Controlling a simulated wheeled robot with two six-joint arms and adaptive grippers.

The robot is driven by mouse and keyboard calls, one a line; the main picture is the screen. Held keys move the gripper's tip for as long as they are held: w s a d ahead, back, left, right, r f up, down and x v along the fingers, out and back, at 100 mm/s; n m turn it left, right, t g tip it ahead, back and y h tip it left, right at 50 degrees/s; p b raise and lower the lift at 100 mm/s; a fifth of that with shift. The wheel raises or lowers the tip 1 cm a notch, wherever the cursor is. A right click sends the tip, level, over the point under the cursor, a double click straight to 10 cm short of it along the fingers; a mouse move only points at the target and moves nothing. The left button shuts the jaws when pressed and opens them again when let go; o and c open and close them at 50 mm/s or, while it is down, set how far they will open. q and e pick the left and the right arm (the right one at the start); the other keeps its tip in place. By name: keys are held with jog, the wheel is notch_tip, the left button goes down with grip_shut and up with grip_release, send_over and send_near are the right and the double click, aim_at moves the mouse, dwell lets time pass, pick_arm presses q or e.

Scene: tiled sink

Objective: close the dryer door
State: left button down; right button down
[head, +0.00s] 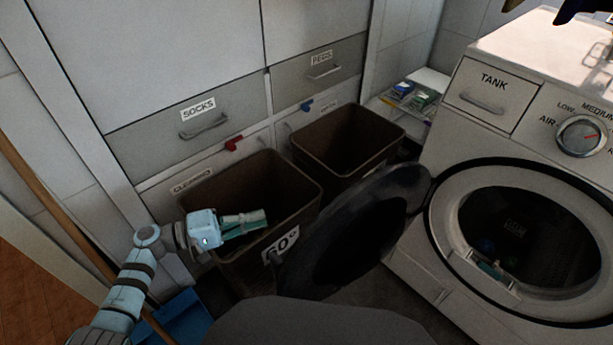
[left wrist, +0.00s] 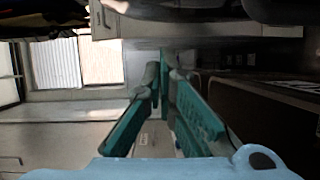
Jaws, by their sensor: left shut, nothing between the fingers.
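The dryer (head: 435,265) stands at the right of the head view. Its round dark door (head: 345,240) stands open, swung out to the left of the round opening (head: 520,240). Small coloured items show inside the drum, too dim to name. My left gripper (head: 262,216) is shut and empty, to the left of the door, in front of or over a brown bin. It appears apart from the door. In the left wrist view its teal fingers (left wrist: 165,62) come together at the tips. My right gripper is not in view.
Two brown bins, one at the left (head: 300,190) and one at the back (head: 385,125), stand by drawers labelled SOCKS (head: 160,122) and PEGS (head: 340,70). A blue dustpan-like object (head: 178,318) lies at the lower left. Dark floor shows between the door and the dryer.

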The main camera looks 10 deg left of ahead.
pick_arm(q)
jog(key=s+d+x, duration=0.1)
jog(key=s+x, duration=0.1)
jog(key=x, duration=0.9)
jog(key=shift+s+r+p, duration=0.15)
jog(key=shift+r+p, duration=0.15)
jog(key=shift+r, duration=0.35)
jog(key=shift+d, duration=0.1)
jog(key=shift+n+t, duration=0.3)
jog(key=shift+t, duration=0.1)
